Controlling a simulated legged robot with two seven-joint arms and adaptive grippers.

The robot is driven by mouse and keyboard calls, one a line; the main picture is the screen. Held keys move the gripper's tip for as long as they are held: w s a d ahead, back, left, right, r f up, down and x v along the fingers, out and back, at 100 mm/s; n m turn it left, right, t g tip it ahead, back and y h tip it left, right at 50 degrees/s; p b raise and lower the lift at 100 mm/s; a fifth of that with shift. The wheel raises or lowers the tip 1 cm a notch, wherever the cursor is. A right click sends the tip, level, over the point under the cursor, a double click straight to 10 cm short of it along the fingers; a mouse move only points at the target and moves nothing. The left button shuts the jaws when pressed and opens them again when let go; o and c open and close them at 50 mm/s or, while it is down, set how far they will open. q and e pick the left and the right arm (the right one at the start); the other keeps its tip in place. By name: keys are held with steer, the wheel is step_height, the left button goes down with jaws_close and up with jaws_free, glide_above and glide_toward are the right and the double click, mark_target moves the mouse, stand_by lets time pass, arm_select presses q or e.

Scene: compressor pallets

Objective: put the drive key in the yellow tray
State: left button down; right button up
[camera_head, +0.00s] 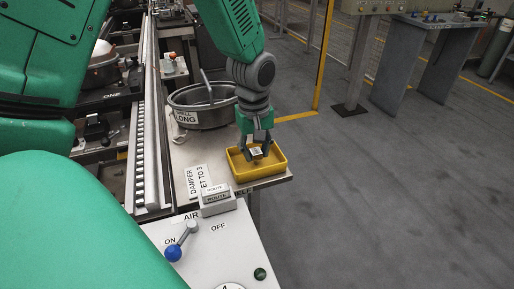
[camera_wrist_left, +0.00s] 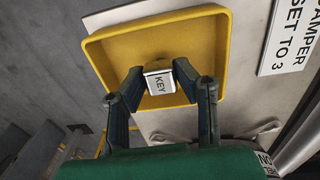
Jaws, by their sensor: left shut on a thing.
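The drive key (camera_wrist_left: 159,83) shows a pale face marked "KEY" between the fingers of my left gripper (camera_wrist_left: 162,92) in the wrist view. In the head view it is a small block (camera_head: 256,151) at the fingertips. My left gripper (camera_head: 256,148) is shut on the key and points down over the yellow tray (camera_head: 270,171). The key appears within the tray's outline; I cannot tell whether it touches the floor. The tray also shows in the wrist view (camera_wrist_left: 105,52), with no other thing visible in it. My right gripper is not in view.
The tray sits near the right edge of a pale bench. A grey round pan (camera_head: 205,112) stands behind it. The air panel with a blue-knobbed lever (camera_head: 174,252) is in front.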

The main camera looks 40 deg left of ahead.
mark_target(254, 151)
arm_select(q)
steer(key=c, duration=1.2)
jaws_free()
steer(key=shift+a, duration=0.1)
steer(key=shift+a+f, duration=0.1)
steer(key=shift+r, duration=0.5)
step_height(254, 151, up, 11)
steer(key=p, duration=0.3)
steer(key=shift+s+r, duration=0.15)
